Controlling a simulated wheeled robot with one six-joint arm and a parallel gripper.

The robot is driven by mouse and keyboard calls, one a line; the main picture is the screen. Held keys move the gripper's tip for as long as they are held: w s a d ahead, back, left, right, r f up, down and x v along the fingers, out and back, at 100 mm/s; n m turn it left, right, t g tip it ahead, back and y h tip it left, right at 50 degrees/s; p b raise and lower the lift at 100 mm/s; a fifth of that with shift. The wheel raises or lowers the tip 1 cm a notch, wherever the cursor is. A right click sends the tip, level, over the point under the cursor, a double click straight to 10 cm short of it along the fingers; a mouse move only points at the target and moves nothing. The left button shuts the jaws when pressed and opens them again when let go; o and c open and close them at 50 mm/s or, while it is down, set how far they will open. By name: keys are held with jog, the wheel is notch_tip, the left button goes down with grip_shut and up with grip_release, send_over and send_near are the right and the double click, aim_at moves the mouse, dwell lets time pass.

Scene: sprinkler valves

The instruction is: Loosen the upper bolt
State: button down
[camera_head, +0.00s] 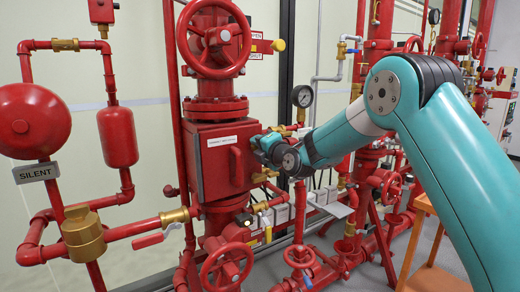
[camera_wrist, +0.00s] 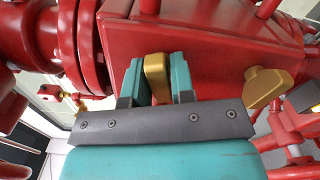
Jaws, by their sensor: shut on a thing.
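The red valve box (camera_head: 212,165) with a white label stands in the middle of the head view. My gripper (camera_head: 259,143) is at the right side of this box, in its upper part. In the wrist view my two teal fingers (camera_wrist: 157,85) are shut on a gold bolt (camera_wrist: 156,68), one on each side of it. This upper bolt is hidden behind my gripper in the head view. A second gold bolt, the lower one (camera_head: 264,175), sits below my gripper. It also shows to the right of my fingers in the wrist view (camera_wrist: 264,86), apart from them.
A red handwheel (camera_head: 213,38) is above the box and another handwheel (camera_head: 227,266) below it. A pressure gauge (camera_head: 303,96) and pipes stand just right of my gripper. A red bell (camera_head: 30,122) with a SILENT sign (camera_head: 35,172) is at the left.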

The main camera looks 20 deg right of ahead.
jog(key=shift+f+n+b, duration=0.15)
jog(key=shift+n+b, duration=1.15)
jog(key=shift+b, duration=1.1)
jog(key=shift+n+b, duration=0.5)
jog(key=shift+b, duration=0.2)
jog(key=n+b, duration=0.1)
jog(key=b, duration=0.1)
jog(key=shift+n+b, duration=0.3)
jog(key=shift+b, duration=0.05)
jog(key=shift+n+b, duration=0.7)
jog(key=shift+b, duration=0.55)
jog(key=n+b, duration=0.2)
jog(key=shift+n+b, duration=0.3)
jog(key=shift+b, duration=0.05)
jog(key=shift+n+b, duration=0.3)
